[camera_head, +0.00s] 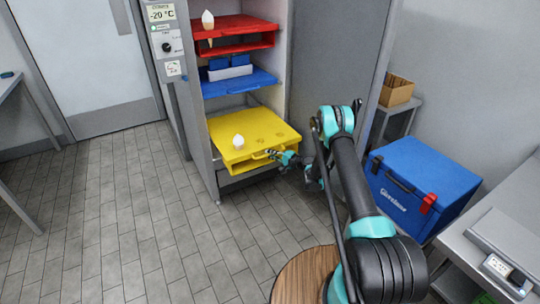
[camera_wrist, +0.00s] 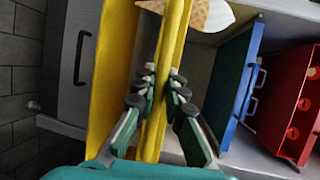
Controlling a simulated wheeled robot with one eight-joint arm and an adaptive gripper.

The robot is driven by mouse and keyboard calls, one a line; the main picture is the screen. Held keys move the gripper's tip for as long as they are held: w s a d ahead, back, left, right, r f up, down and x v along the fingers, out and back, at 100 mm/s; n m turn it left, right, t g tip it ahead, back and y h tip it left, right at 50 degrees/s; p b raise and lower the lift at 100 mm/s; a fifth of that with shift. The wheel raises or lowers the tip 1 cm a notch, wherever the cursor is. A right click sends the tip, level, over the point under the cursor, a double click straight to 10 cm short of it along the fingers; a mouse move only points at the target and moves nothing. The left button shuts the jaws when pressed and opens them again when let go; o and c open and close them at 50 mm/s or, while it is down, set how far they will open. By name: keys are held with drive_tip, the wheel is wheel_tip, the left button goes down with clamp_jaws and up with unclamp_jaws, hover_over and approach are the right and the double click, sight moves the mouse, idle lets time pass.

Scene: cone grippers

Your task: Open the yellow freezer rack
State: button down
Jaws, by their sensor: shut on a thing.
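The yellow freezer rack (camera_head: 222,133) is the lowest of the coloured racks in the open freezer. An ice cream with a white top (camera_head: 239,141) stands in it; its cone and white top (camera_wrist: 210,14) also show at the top of the wrist view. My gripper (camera_head: 273,154) is at the front of the yellow rack. In the wrist view my gripper (camera_wrist: 164,88) is shut with its fingers on both sides of a yellow bar (camera_wrist: 168,45), the rack's handle. The rack's front appears to stick out slightly past the freezer opening; how far is unclear.
Above are a blue rack (camera_head: 243,83) with blue-and-white packs and a red rack (camera_head: 235,27) holding a cone. The freezer door (camera_head: 330,60) stands open on the right. A blue cool box (camera_head: 425,180) is to the right. Tiled floor in front is clear.

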drive_tip(key=shift+d, duration=0.15)
drive_tip(key=c, duration=1.6)
unclamp_jaws()
drive_tip(key=shift+v, duration=3.65)
